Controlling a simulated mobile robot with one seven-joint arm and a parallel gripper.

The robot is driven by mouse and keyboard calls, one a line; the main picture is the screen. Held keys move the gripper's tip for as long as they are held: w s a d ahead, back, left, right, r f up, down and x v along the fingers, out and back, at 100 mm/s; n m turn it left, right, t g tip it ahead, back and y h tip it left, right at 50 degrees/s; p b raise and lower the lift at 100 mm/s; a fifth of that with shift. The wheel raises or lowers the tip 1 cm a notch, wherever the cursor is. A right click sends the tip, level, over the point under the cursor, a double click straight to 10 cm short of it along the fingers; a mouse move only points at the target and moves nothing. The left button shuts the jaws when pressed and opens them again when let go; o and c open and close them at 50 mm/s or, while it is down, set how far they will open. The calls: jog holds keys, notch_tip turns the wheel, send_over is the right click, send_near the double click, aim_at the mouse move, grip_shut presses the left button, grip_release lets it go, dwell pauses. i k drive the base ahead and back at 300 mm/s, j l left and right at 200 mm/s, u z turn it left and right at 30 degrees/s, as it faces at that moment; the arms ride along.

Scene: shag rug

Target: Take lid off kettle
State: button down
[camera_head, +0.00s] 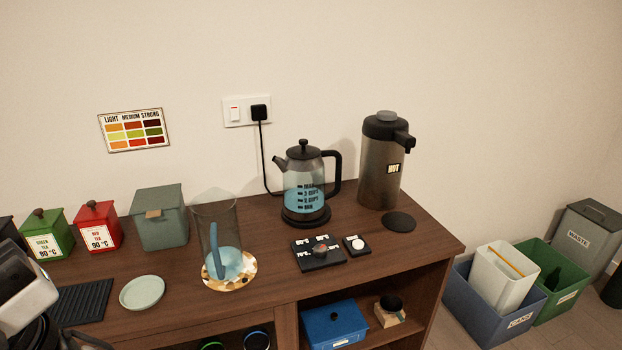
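The glass kettle (304,190) stands upright on its black base (306,219) at the back middle of the wooden counter. It holds blue-tinted water and has level marks on its side. Its dark lid (304,153), with a round knob, sits on top. The spout points left and the black handle (337,175) is on the right. White and black parts of my arm show at the lower left edge, far left of the kettle and apart from it. My fingertips cannot be made out there, so I cannot tell open from shut.
A tall metal flask (382,165) stands close right of the kettle. A clear pitcher (217,230) stands at front left, and a black control panel (318,253) lies in front. A power cord (264,160) runs down behind the kettle. Tins (159,218) line the left.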

aim_at(302, 152)
jog(key=i+l, duration=0.15)
jog(key=l, duration=0.25)
jog(key=i+l, duration=0.2)
jog(key=l, duration=0.2)
jog(key=i+l+u, duration=0.2)
jog(key=l, duration=0.25)
jog(key=l+u, duration=0.15)
jog(key=l, duration=0.25)
